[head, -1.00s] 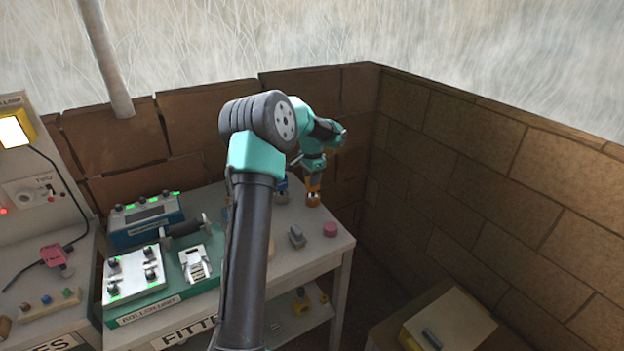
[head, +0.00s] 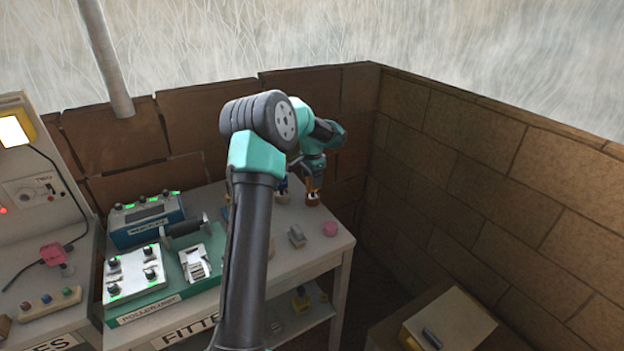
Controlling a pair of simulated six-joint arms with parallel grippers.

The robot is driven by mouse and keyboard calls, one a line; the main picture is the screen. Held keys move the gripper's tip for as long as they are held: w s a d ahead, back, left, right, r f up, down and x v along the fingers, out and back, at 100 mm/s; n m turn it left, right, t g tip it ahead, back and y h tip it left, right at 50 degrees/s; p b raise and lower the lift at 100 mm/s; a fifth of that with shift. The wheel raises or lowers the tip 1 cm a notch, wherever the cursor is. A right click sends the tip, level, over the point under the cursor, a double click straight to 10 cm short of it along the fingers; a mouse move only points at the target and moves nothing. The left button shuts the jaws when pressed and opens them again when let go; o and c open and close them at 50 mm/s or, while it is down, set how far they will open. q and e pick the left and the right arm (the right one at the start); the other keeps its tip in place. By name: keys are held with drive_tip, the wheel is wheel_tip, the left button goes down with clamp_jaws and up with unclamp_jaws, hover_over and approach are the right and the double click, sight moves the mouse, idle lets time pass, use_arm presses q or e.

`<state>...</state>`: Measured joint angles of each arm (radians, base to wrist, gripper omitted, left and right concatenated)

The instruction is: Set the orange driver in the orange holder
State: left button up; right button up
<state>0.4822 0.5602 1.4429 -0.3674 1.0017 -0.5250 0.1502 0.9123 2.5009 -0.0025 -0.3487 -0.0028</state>
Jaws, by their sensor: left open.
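The orange holder (head: 312,199) stands near the back right of the bench top. The orange driver (head: 314,184) shows as a thin upright orange piece just above the holder, and it appears to stand in it. How deep it sits is too small to tell. My left gripper (head: 313,175) points down right over the driver, with its jaws open around or close above the driver's top. My own wrist hides part of that area. My right gripper is not in view.
A blue item (head: 283,190) stands just left of the holder, partly behind my arm. A grey block (head: 297,237) and a pink round piece (head: 330,229) lie nearer the front. A brick wall (head: 480,190) closes the right side.

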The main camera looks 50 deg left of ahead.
use_arm(q)
wheel_tip(320, 180, up, 12)
idle(0.6)
drive_tip(key=shift+r, duration=0.1)
